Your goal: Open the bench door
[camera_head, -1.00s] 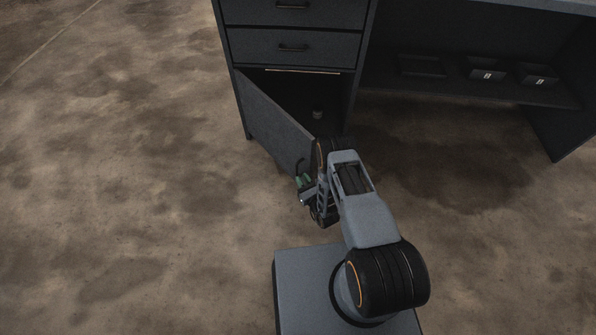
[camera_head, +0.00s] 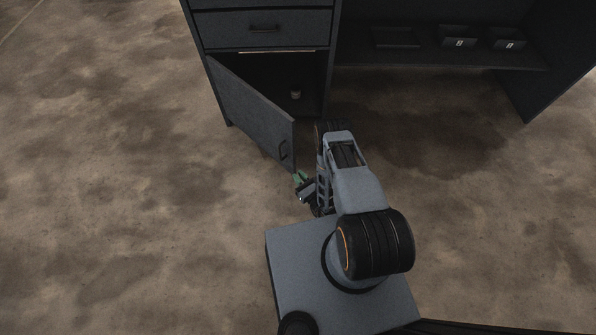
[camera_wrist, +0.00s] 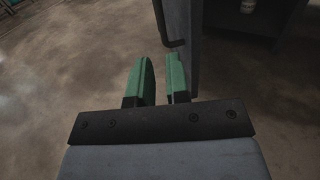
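The bench door (camera_head: 250,110) is a dark grey panel on the lower cabinet. It stands swung outward, with its hinge side at the left and its free edge toward me. Its dark bar handle (camera_head: 284,149) is near the free edge; it also shows in the wrist view (camera_wrist: 160,22), beyond the fingers. My gripper (camera_head: 300,177) is just off the lower free corner of the door. In the wrist view its green fingers (camera_wrist: 161,68) are apart with nothing between them. The door's edge (camera_wrist: 191,50) rises close by the right finger; I cannot tell whether they touch.
Inside the cabinet stands a small light cup-like object (camera_head: 295,95). A drawer (camera_head: 264,30) is above the opening. A shelf to the right holds a dark tray (camera_head: 396,38) and labelled bins (camera_head: 458,37). The floor to the left is clear.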

